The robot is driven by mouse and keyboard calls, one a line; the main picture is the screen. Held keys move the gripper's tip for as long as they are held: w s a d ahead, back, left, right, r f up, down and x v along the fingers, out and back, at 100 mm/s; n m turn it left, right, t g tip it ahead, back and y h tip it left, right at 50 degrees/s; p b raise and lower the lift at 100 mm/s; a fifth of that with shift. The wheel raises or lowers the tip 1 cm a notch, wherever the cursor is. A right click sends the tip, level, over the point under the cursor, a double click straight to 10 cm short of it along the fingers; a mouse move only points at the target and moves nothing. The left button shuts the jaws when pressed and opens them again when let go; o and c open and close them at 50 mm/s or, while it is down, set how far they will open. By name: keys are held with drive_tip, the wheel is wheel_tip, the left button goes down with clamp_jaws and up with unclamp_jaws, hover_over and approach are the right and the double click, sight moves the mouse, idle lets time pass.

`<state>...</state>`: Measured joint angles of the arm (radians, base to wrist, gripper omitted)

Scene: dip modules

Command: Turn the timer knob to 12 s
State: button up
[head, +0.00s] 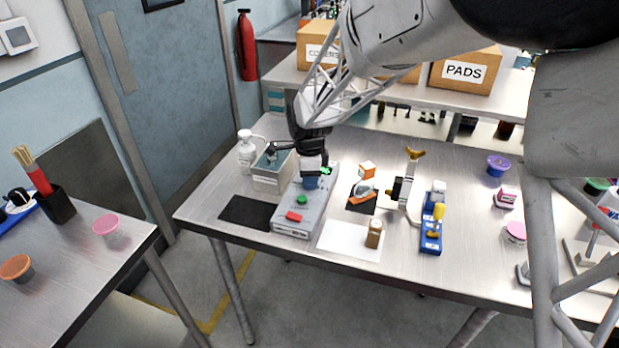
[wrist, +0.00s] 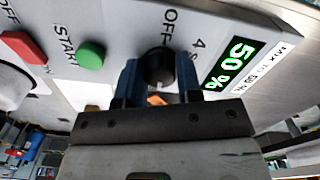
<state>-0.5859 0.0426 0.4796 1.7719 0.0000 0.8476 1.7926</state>
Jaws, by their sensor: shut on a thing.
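The timer knob (wrist: 158,66) is a round black knob on the grey panel of the device (head: 295,222), seen in the wrist view between my blue fingertips. My gripper (wrist: 160,82) is shut on the knob from both sides, and in the head view my gripper (head: 313,178) is at the far part of the device. Printed marks "OFF" and "4 s" show beside the knob; the other marks are hidden by the gripper. A green START button (wrist: 91,55) and a red rocker switch (wrist: 22,46) lie to its left. A lit green display (wrist: 235,62) reads "50 %".
A pump bottle (head: 246,152) and an open grey bath (head: 270,176) stand left of the device. A dark mat (head: 246,212) lies to the front left. A white sheet (head: 345,241) with a small brown item (head: 374,234) is to the right, beside a blue fixture (head: 431,238).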

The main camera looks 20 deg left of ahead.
drive_tip(key=shift+r+m, duration=0.1)
drive_tip(key=shift+m, duration=0.5)
drive_tip(key=o, duration=0.9)
drive_tip(key=shift+o, duration=0.2)
drive_tip(key=shift+r, duration=3.85)
